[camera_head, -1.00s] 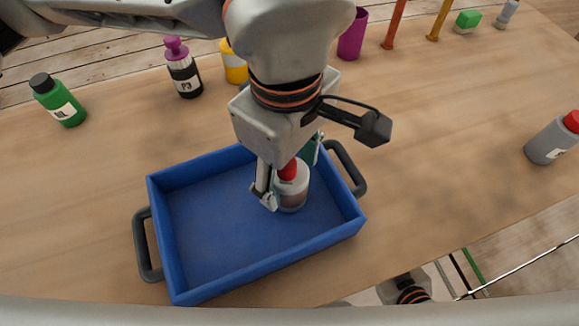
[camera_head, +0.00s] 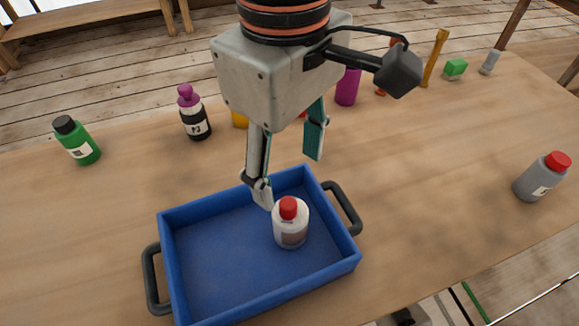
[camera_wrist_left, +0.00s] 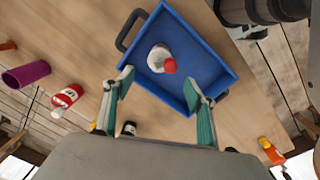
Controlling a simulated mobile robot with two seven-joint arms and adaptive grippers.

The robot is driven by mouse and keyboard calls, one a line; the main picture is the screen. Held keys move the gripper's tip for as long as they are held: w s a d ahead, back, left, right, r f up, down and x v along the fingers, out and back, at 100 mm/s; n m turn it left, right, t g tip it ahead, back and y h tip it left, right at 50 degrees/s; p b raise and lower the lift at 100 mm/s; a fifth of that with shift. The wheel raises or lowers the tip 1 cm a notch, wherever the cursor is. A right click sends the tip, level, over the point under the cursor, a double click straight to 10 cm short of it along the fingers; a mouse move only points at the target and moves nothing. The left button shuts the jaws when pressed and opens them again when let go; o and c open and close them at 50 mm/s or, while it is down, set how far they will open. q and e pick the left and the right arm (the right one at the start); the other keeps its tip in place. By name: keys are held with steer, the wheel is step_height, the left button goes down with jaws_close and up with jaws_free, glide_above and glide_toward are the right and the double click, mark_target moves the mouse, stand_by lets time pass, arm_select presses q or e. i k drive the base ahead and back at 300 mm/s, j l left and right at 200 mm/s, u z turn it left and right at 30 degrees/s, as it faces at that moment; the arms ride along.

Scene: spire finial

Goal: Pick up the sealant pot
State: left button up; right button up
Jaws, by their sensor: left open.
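No label that reads sealant pot is legible. A white bottle with a red cap (camera_head: 290,225) stands upright in the right part of the blue tray (camera_head: 163,245); it also shows in the wrist view (camera_wrist_left: 159,58). My left gripper (camera_head: 289,173) is open and empty above the tray's back edge, fingers pointing down. Its left fingertip is just behind the bottle in the picture; whether they touch is hard to tell. In the wrist view the bottle lies beyond and between the open fingertips (camera_wrist_left: 158,82). My right gripper is not seen.
Behind the tray stand a green bottle (camera_head: 77,140), a purple-capped bottle (camera_head: 194,115), a purple cup (camera_head: 348,87) and a red bottle (camera_wrist_left: 66,97). A grey red-capped bottle (camera_head: 541,178) is at the right, a green block (camera_head: 456,67) farther back.

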mark_target(537, 180)
steer(key=k, duration=1.5)
